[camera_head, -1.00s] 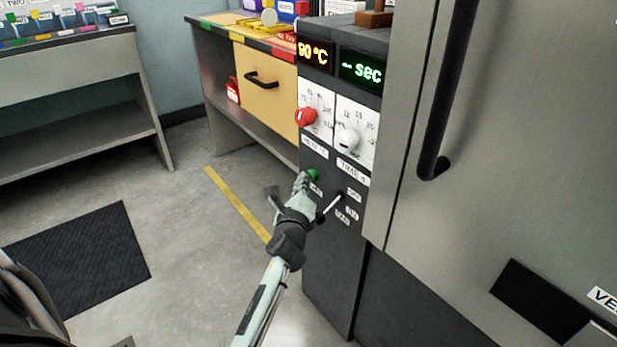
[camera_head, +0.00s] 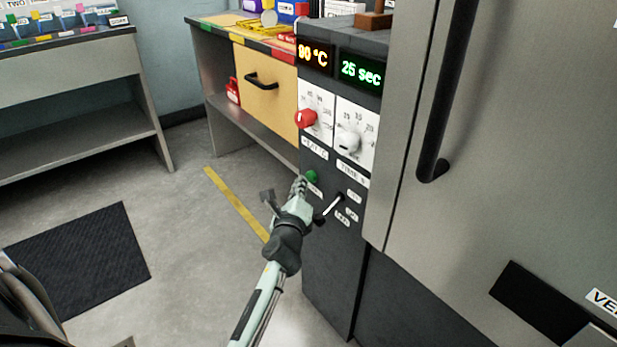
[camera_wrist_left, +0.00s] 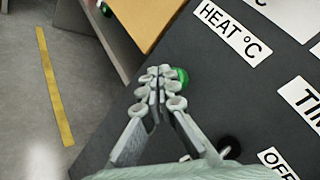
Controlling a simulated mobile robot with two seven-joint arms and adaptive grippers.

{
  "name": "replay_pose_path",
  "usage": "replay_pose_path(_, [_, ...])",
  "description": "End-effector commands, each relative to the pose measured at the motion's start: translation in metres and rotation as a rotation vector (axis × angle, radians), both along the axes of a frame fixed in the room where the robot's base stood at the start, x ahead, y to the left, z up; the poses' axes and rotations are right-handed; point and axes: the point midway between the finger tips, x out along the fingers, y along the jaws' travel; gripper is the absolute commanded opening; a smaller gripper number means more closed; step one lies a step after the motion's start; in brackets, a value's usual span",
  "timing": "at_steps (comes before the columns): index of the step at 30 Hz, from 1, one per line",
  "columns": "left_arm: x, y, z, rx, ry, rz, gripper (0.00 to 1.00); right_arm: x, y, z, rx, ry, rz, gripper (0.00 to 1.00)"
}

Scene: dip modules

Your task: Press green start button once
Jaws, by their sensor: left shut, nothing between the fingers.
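The green start button (camera_head: 312,177) is on the dark front of the control panel (camera_head: 330,262), below the red knob. It also shows in the left wrist view (camera_wrist_left: 182,76), partly behind my fingertips. My left gripper (camera_head: 299,186) is shut and empty, its fingertips right beside the button. In the left wrist view the closed fingertips (camera_wrist_left: 160,84) overlap the button's left side; I cannot tell whether they touch it. The timer display (camera_head: 361,70) reads 25 sec in green. The heat display (camera_head: 314,55) reads 90 °C. My right gripper is not in view.
A red knob (camera_head: 306,118) and a white knob (camera_head: 348,142) sit above the button. A toggle lever (camera_head: 333,204) sticks out just right of my gripper. A steel door with a black handle (camera_head: 440,110) stands at the right.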

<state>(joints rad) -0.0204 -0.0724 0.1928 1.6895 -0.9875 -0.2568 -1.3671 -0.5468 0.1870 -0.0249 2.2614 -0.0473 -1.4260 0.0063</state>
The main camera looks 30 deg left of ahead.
Motion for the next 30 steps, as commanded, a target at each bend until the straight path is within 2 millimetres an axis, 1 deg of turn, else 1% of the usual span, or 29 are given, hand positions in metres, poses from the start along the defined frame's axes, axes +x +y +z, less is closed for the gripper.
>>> replay_pose_path(4, [-0.006,0.003,0.000,0.002,0.001,0.000,0.00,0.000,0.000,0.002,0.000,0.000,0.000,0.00])
replay_pose_path(14, [-0.008,0.004,0.000,0.002,0.000,0.001,0.00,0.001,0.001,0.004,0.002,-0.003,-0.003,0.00])
replay_pose_path(27, [-0.046,0.019,0.000,0.002,0.001,0.001,0.00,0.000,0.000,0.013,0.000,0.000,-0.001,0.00])
replay_pose_path(30, [-0.051,0.021,0.001,0.001,0.000,0.001,0.00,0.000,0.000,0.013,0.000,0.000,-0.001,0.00])
